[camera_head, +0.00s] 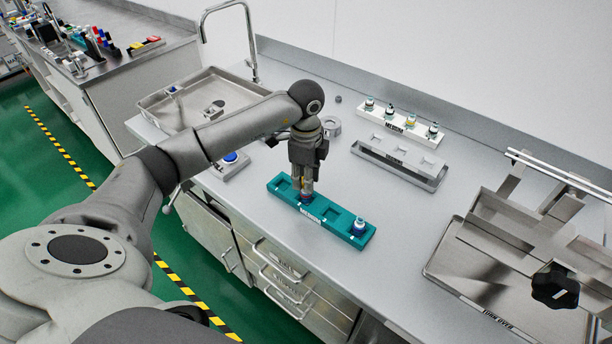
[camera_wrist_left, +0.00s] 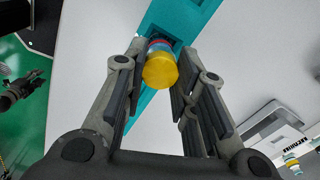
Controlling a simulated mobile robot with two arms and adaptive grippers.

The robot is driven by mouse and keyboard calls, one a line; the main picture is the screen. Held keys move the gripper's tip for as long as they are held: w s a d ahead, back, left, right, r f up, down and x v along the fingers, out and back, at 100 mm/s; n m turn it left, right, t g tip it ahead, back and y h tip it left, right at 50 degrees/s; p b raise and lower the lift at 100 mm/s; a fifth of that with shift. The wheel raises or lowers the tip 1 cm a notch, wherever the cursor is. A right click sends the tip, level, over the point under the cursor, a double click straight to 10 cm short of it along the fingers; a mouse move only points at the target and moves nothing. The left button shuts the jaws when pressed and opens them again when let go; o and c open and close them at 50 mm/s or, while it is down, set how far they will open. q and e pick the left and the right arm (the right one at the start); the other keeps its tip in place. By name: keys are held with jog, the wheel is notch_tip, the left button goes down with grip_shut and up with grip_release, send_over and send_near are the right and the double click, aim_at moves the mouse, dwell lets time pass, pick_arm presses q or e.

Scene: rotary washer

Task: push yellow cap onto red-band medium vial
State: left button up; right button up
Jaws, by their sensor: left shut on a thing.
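The yellow cap (camera_wrist_left: 160,70) is between the fingers of my left gripper (camera_wrist_left: 163,52), which is shut on it. The red-band medium vial (camera_wrist_left: 158,44) is directly beneath the cap, and its red band shows just below the yellow. I cannot tell how far the cap is pushed on. The vial stands in a teal rack (camera_head: 285,187). In the head view my left gripper (camera_head: 306,192) points straight down over the rack and hides most of the cap and vial. My right gripper (camera_wrist_left: 22,88) seems to show small and dark at the left of the wrist view, its fingers unclear.
Another vial (camera_head: 359,226) stands at the right end of the teal rack. Behind are a white rack (camera_head: 379,113) with several capped vials and an empty-looking grey rack (camera_head: 395,171). A sink (camera_head: 185,93) is left, a metal machine (camera_head: 505,250) right.

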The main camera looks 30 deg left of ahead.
pick_arm(q)
jog(key=o, duration=0.9)
notch_tip(320, 180, up, 12)
jog(key=shift+r, duration=0.1)
